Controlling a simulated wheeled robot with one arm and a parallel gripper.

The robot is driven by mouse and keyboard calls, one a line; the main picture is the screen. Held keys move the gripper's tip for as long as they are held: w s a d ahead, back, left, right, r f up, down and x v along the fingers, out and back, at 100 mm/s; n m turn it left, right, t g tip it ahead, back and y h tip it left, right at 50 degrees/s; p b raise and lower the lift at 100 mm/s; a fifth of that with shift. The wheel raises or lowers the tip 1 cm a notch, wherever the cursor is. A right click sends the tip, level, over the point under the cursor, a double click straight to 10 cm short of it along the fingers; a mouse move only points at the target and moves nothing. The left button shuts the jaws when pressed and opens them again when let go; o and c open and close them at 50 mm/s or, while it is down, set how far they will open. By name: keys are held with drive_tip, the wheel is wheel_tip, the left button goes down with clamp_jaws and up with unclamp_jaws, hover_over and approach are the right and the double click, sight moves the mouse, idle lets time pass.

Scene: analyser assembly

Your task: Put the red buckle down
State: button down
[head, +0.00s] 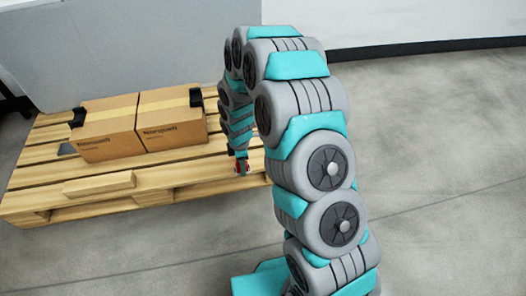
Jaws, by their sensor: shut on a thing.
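The red buckle (241,168) is a small red piece at the tip of my gripper (240,162), in the head view. My gripper points down and is shut on the buckle, over the right part of the wooden pallet (195,196). The buckle is small in the picture. I cannot tell whether it touches the pallet's slats or hangs just above them. The fingers are dark and mostly hidden by the buckle's size and the arm above.
Two cardboard boxes (108,129) stand side by side on the pallet, left of my gripper, with black corner pieces (196,97) on them. A loose wooden block (99,185) lies at the pallet's front. Grey floor (440,120) is clear at right.

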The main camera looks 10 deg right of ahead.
hover_over(263, 154)
drive_tip(key=shift+f, duration=0.65)
drive_tip(key=shift+w+f, duration=0.1)
drive_tip(key=shift+f, duration=1.65)
drive_tip(key=shift+f, duration=0.1)
drive_tip(key=shift+c, duration=1.7)
unclamp_jaws()
